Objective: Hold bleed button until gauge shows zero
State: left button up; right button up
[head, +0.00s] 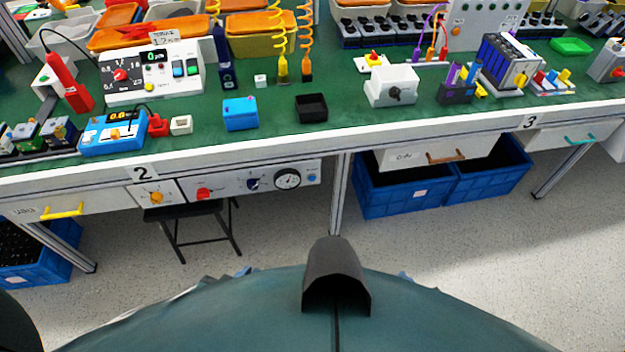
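A round gauge (288,179) with a white face and dark rim sits on a white panel (228,187) under the bench's front edge, near the number 2. Its needle is too small to read. A small blue button (311,177) is just right of the gauge. A dark blue rotary knob (253,184) is left of the gauge, and a red knob or button (203,193) is further left. No label tells which one is the bleed button. Neither of my grippers can be made out in the head view, and nothing touches the panel.
A green-topped bench (280,132) carries a blue box (240,113), a black tray (311,107) and test devices. A black stool (190,214) stands below the panel. Blue crates (395,195) are under the bench to the right. The floor (440,260) before the bench is clear.

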pick_arm(q)
grip_shut()
jog(key=shift+w, duration=0.15)
dwell(1.1)
